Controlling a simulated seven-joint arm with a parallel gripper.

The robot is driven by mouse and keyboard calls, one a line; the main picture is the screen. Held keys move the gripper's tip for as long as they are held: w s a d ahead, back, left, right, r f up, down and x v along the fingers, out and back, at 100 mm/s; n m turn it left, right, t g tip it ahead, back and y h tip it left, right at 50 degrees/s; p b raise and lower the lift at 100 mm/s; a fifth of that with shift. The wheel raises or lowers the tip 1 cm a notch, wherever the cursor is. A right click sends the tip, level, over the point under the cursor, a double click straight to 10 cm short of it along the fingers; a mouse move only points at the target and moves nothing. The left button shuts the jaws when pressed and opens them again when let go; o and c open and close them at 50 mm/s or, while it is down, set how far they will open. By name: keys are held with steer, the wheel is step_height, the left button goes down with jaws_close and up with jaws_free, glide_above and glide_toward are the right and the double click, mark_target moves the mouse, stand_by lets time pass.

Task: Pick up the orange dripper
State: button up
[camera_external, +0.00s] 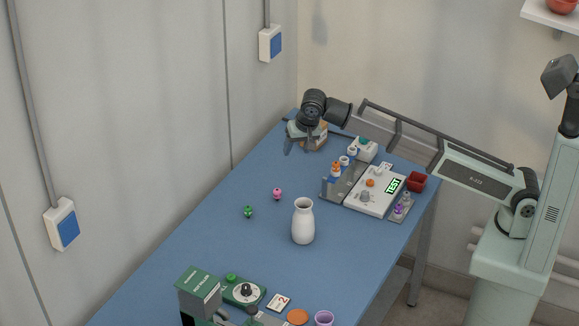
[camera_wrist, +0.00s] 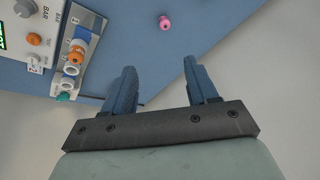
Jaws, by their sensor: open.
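The orange dripper (camera_external: 336,168) stands at the near end of a row on a grey rack (camera_external: 333,190), beside white ones. In the wrist view the orange dripper (camera_wrist: 77,53) is at upper left, in line with white rings and a teal one. My gripper (camera_external: 287,149) is at the far left part of the table, apart from the dripper. In the wrist view my gripper (camera_wrist: 161,70) is open, with nothing between its two blue-grey fingers. The dripper lies to the left of both fingers.
A white device with a green display (camera_external: 376,192) adjoins the rack. A red box (camera_external: 416,181) is at the right edge. A pink piece (camera_external: 277,193), a green piece (camera_external: 248,211) and a white vase (camera_external: 303,222) stand on the blue table, with clear surface between them.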

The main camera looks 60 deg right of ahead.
steer(key=s+d+r+g+y, duration=0.1)
steer(key=s+d+g, duration=0.1)
steer(key=s+d, duration=0.35)
steer(key=s+d+r+g, duration=0.1)
steer(key=s+d, duration=0.1)
steer(key=d, duration=0.6)
glide_above(336, 163)
steer(key=shift+m+g, duration=0.3)
steer(key=f, duration=0.7)
steer(key=shift+d+f, duration=0.25)
steer(key=shift+f, duration=0.05)
steer(key=shift+a+f, duration=0.15)
steer(key=shift+f, duration=3.2)
jaws_close()
steer(key=shift+r, duration=0.1)
